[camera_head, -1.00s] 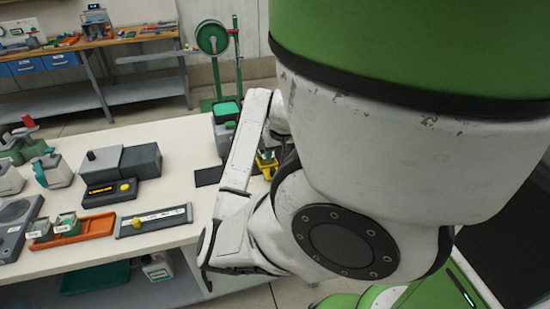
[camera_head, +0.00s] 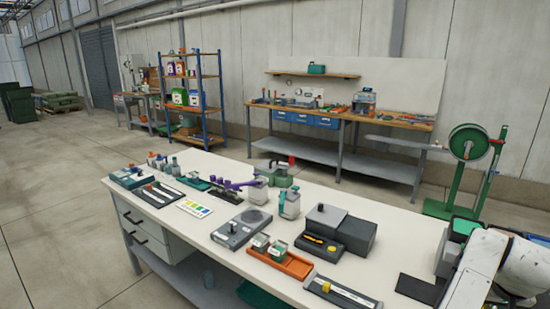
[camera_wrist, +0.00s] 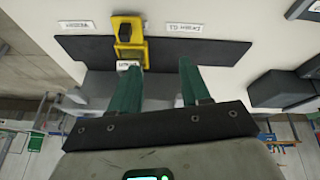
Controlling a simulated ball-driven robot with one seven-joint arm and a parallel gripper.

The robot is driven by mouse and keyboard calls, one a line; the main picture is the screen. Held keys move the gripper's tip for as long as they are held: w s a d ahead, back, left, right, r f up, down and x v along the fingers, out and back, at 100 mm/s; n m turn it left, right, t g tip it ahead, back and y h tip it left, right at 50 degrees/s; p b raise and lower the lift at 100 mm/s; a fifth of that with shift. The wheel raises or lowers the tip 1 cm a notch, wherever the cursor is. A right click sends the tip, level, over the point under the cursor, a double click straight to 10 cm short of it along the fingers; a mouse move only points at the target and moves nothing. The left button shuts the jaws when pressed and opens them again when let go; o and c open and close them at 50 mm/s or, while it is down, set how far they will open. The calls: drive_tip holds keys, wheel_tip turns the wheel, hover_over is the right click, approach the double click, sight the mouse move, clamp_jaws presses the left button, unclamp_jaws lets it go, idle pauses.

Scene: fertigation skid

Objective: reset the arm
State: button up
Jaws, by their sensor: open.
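My white arm (camera_head: 490,268) shows at the lower right corner of the head view, folded beside the right end of the white bench (camera_head: 180,215). My gripper (camera_wrist: 160,66) shows in the wrist view with its two green fingers apart and nothing between them. The gripper's fingers are not clear in the head view.
The bench holds a grey box (camera_head: 340,228), an orange tray (camera_head: 280,260), a grey scale-like unit (camera_head: 240,228) and bottles (camera_head: 289,204). A green reel stand (camera_head: 468,145) stands behind the bench's right end. Open floor (camera_head: 50,200) lies to the left.

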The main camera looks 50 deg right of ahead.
drive_tip(key=w+a+f+n+t+y, duration=0.1)
drive_tip(key=w+a+f+n, duration=0.35)
drive_tip(key=w+a, duration=0.5)
drive_tip(key=w+a+f+n, duration=0.3)
drive_tip(key=w+a+n, duration=0.2)
drive_tip(key=w+a, duration=0.4)
drive_tip(key=a+f+n+y, duration=0.1)
drive_tip(key=a+f+n, duration=0.1)
drive_tip(key=a, duration=0.8)
drive_tip(key=a+f+n+y, duration=0.2)
drive_tip(key=a+f, duration=0.3)
drive_tip(key=a, duration=0.5)
drive_tip(key=shift+s+a+n+y, duration=0.3)
drive_tip(key=shift+n, duration=0.05)
